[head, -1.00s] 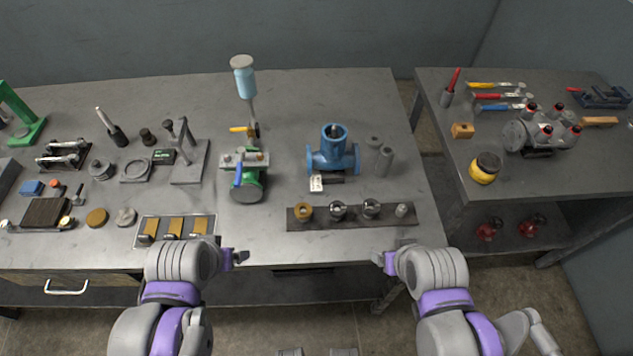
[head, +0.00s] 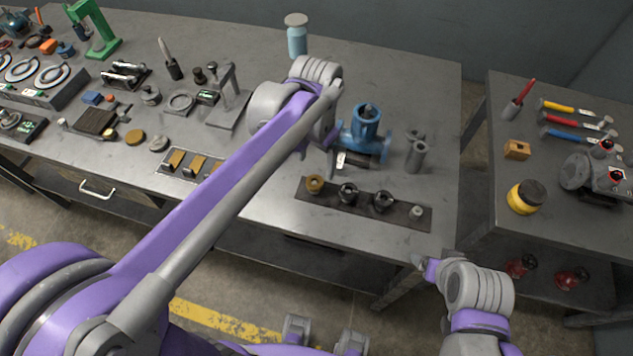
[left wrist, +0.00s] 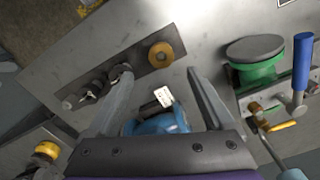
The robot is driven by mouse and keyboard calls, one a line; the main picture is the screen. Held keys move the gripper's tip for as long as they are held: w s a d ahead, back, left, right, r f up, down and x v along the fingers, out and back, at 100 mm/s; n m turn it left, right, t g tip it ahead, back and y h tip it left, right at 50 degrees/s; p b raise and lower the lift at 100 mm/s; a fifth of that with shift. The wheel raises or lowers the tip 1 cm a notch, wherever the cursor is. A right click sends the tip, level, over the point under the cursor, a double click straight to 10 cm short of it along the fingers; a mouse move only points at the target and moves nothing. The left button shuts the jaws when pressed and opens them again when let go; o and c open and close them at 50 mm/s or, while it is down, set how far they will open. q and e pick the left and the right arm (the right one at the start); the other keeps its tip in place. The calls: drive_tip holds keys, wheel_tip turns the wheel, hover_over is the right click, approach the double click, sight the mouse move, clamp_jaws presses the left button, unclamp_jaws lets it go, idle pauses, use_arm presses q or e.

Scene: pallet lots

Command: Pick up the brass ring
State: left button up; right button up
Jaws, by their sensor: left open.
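The brass ring (head: 315,184) sits at the left end of a dark strip (head: 333,198) near the bench's front edge, beside several silver ring-like parts. In the left wrist view the brass ring (left wrist: 161,54) lies ahead of and between my open left fingers (left wrist: 158,73), apart from them. In the head view my left gripper (head: 331,150) is above the bench, just behind the ring, partly hidden by its own arm. My right gripper (head: 426,264) is off the bench's front edge, away from the ring; its jaw opening is unclear.
A blue valve body (head: 366,130) stands behind the strip, with a white tag near it. Grey cylinders (head: 415,153) stand to its right. A tray with brass blocks (head: 197,165) lies to the left.

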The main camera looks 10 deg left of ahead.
sight(315, 182)
use_arm(q)
wheel_tip(315, 182, down, 7)
drive_tip(key=shift+a+f, duration=0.1)
drive_tip(key=shift+a, duration=0.05)
clamp_jaws()
idle(0.6)
